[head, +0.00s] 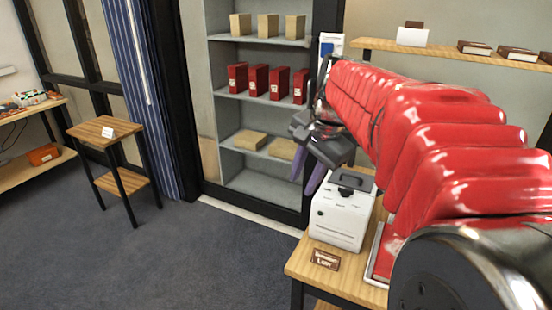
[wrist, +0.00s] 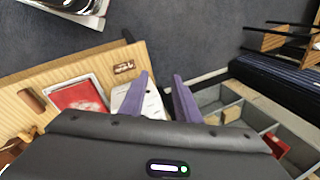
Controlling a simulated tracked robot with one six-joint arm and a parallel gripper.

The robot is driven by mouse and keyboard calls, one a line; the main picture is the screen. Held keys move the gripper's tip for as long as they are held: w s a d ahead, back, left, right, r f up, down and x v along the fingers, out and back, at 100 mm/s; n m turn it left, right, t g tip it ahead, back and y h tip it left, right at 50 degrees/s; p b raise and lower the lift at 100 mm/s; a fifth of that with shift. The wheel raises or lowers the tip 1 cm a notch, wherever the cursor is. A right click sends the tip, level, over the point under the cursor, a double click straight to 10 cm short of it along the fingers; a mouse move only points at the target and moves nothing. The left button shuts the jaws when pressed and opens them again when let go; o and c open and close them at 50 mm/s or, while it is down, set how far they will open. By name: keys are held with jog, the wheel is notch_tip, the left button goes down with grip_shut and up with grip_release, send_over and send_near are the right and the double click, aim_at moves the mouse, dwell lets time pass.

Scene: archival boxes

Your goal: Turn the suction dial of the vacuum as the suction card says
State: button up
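The vacuum, apparently the white box-shaped unit (head: 342,212) with a dark handle on top, stands on a wooden table at the lower middle of the head view. Small dark marks show on its front; I cannot make out the dial or its setting. A small brown card (head: 325,260) with pale lettering, too blurred to read surely, lies at the table's front edge; it also shows in the wrist view (wrist: 123,67). My gripper (head: 305,178) has its purple fingers apart and empty, above and behind the vacuum. In the wrist view, the white unit (wrist: 151,104) shows partly between and behind the fingers (wrist: 164,88).
The wooden table (head: 305,268) also bears a red-and-white tray (wrist: 78,97). A grey shelf unit (head: 258,103) with red boxes (head: 257,80) stands behind. A small side table (head: 105,131) stands at left. Carpet (head: 190,250) between is clear.

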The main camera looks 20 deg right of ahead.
jog(key=w+d+m+y, duration=0.1)
jog(key=w+d+m, duration=0.1)
jog(key=d+m, duration=0.3)
jog(key=w+d+m, duration=0.2)
jog(key=w+d, duration=0.1)
jog(key=d, duration=0.5)
jog(key=m+y, duration=0.1)
jog(key=m, duration=0.6)
send_over(347, 189)
jog(key=s+d, duration=0.4)
jog(key=s, duration=0.1)
notch_tip(347, 189, down, 3)
jog(key=shift+a, duration=0.1)
jog(key=shift+w+f, duration=0.1)
jog(key=shift+f, duration=0.05)
jog(key=x, duration=1.3)
jog(key=shift+a+f, duration=0.2)
jog(key=shift+f, duration=0.05)
jog(key=shift+c, duration=0.2)
